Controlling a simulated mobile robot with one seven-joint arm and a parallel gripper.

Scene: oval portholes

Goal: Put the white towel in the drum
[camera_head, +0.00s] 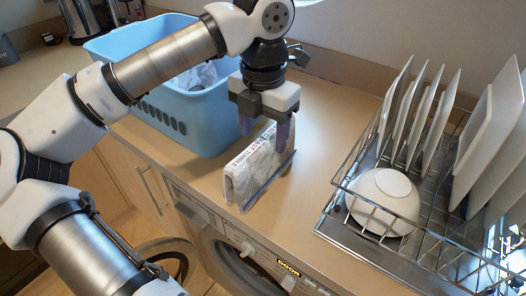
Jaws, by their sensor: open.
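My gripper (265,132) points down over the counter. Its two fingers are apart, at the upper far end of a white folded piece with dark and red lettering (250,170). This piece stands upright in a slim clear or wire holder; whether it is cloth or paper I cannot tell. Whether the fingers touch it is unclear. White crumpled cloth (197,78) lies in the blue basket (205,136), partly hidden by my arm. Which is the white towel is not certain. The washing machine (212,222) is under the counter, its round door (178,262) swung out at left. The drum's inside is hidden.
A metal dish rack (345,228) with upright plates (432,122) and an upturned white bowl (384,200) fills the right. The basket stands left of my gripper. Bare counter (322,135) lies between holder and rack. Cupboard doors (128,180) are below left.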

